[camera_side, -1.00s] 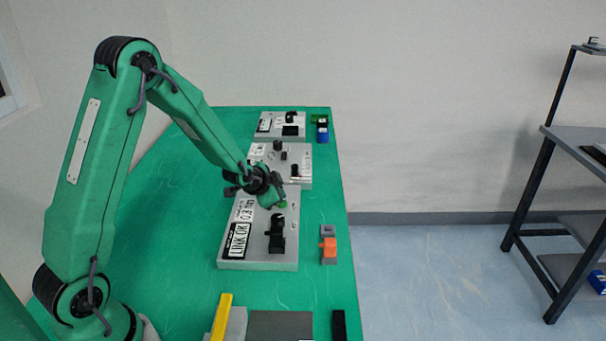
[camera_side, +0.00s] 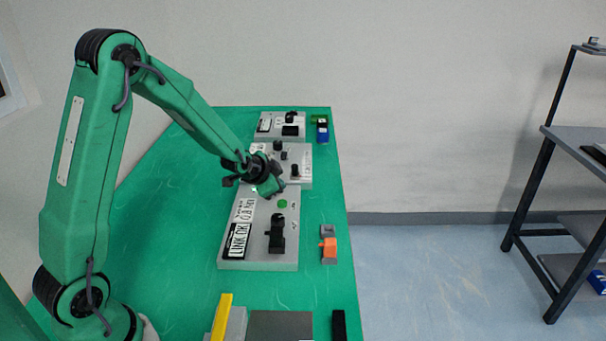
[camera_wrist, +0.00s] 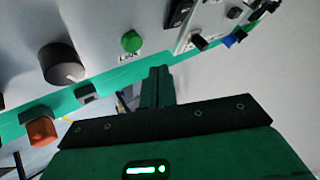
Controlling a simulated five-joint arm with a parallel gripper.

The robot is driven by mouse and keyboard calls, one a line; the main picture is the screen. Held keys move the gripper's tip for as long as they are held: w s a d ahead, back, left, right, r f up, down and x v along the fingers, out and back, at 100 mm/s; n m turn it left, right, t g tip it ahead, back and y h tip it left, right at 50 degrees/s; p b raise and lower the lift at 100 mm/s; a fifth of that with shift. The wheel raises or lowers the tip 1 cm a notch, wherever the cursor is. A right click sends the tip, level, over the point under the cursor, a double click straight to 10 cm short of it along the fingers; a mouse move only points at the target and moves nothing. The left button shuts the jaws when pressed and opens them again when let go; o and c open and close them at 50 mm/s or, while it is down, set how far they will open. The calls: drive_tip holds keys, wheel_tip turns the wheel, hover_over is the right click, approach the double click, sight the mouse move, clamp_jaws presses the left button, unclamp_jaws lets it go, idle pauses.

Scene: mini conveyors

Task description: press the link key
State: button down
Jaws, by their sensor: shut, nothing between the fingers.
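The green link key (camera_side: 282,204) is on the top of a grey panel box (camera_side: 262,262), near its far edge. In the wrist view the round green key (camera_wrist: 131,42) has the word LINK beside it. The box's display (camera_side: 237,240) reads LINK OK. In the wrist view my shut fingers (camera_wrist: 157,82) point toward the panel, a little right of and below the key.
A black knob (camera_side: 276,238) stands on the same box. Two more panel boxes (camera_side: 303,152) (camera_side: 263,134) stand behind. A yellow bar (camera_side: 221,318) and a black bar (camera_side: 339,325) lie in front.

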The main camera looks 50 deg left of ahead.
drive_tip(key=shift+r, duration=1.15)
drive_tip(key=s+d+r+n+g+h, duration=0.1)
drive_tip(key=s+d+r+n, duration=0.1)
drive_tip(key=s+d+r, duration=0.8)
drive_tip(key=s+d+r+n+g, duration=0.1)
drive_tip(key=s+r, duration=0.1)
drive_tip(key=s, duration=0.7)
drive_tip(key=s+d+r+n+g+h, duration=0.1)
drive_tip(key=s+r+n, duration=0.1)
drive_tip(key=s, duration=0.7)
drive_tip(key=shift+s+d, duration=0.3)
drive_tip(key=shift+s, duration=0.1)
